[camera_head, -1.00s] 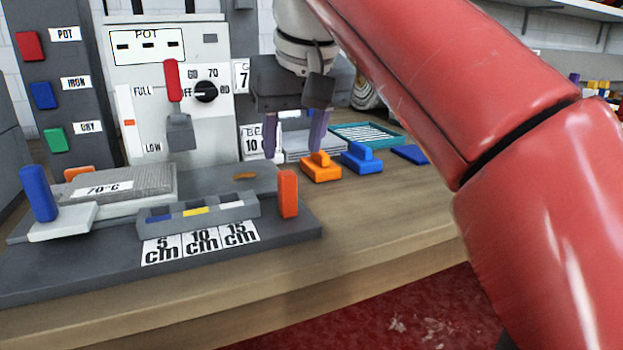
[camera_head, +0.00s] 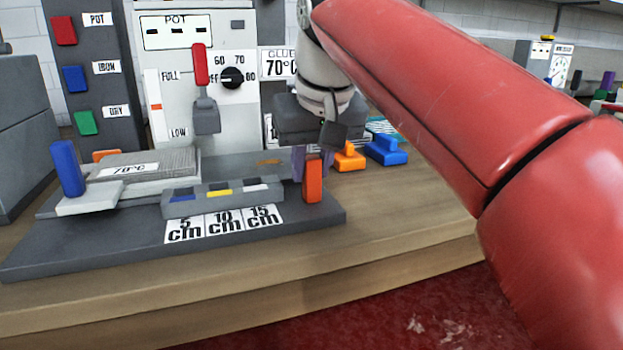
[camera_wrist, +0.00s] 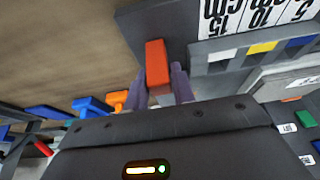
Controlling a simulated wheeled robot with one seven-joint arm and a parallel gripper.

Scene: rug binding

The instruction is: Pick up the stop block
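The stop block, an upright orange block (camera_head: 313,181), stands at the right end of the grey gauge bar (camera_head: 222,198), beside the 15 cm label. It also shows in the wrist view (camera_wrist: 158,64). My gripper (camera_head: 313,163) is down at the block, its two purple fingers on either side of it. In the wrist view my gripper (camera_wrist: 160,84) has its fingers close against the block's two sides, with no clear gap. The block still appears to rest on the dark base plate (camera_head: 90,251). The inner finger faces are hidden.
Orange (camera_head: 350,157) and blue (camera_head: 386,150) handled blocks lie right of my gripper. A blue upright handle (camera_head: 67,168) and the 70°C plate (camera_head: 150,162) are on the left. The glue pot panel (camera_head: 185,100) rises behind. The wooden bench (camera_head: 400,215) is clear at front right.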

